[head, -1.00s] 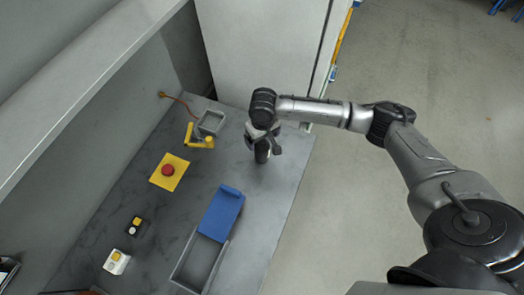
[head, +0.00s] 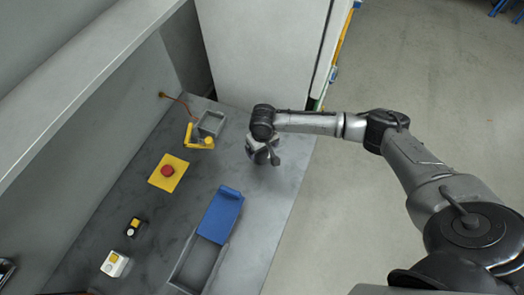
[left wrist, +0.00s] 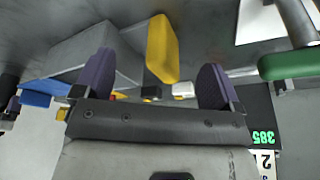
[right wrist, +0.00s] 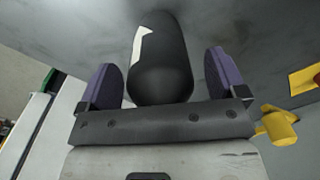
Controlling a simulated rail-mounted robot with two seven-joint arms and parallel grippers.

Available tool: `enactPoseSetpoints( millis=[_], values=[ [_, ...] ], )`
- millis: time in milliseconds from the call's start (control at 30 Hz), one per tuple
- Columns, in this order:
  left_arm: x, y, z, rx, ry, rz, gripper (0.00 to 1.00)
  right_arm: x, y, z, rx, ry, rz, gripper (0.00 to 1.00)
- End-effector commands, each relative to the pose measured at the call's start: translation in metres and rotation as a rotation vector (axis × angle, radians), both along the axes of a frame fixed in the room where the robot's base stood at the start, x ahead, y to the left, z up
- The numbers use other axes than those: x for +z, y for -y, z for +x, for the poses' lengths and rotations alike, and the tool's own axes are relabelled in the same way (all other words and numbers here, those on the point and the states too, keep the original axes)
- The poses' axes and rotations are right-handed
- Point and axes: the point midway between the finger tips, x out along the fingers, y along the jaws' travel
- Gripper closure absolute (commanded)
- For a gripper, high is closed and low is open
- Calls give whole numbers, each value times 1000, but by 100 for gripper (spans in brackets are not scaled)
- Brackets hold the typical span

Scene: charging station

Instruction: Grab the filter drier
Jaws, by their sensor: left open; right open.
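The filter drier appears to be the black cylinder with a white label (right wrist: 160,62) in the right wrist view. It stands between the open purple-padded fingers of my right gripper (right wrist: 166,78), with gaps on both sides. In the head view my right gripper (head: 262,154) is low over the far right of the grey worktop and hides the cylinder. My left gripper (left wrist: 155,80) is open in the left wrist view, outside the head view. A yellow piece (left wrist: 162,48) shows between its fingers; I cannot tell its distance.
The grey worktop (head: 150,210) carries a blue-lidded box (head: 220,213), a red button on a yellow plate (head: 168,171), a yellow handle (head: 200,140), a small grey tray (head: 211,122) and two small switches at the left. A white cabinet (head: 265,50) stands behind.

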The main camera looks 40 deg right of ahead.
Motion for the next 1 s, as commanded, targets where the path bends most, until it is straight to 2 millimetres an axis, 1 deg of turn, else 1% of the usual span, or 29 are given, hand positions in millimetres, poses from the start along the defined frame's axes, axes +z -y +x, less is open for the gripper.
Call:
enactPoseSetpoints(
  millis=[33, 67, 633, 867, 1000],
  values=[
    [0, 0, 0, -2, -1, 2, 10, 0, 0, 0, 0, 0, 0, 12],
    [0, -1, 0, -1, -1, 3, 10, 0, 0, 0, 0, 0, 0, 14],
    [0, -3, 0, -8, 0, 11, 10, 0, 0, 0, 0, 0, 0, 69],
    [0, -1, 0, -4, 0, 5, 10, 1, 0, 0, 0, 1, 0, 69],
    [1, 0, 0, 0, -1, -1, 10, 7, 0, 1, 0, 2, 1, 69]
  ],
)
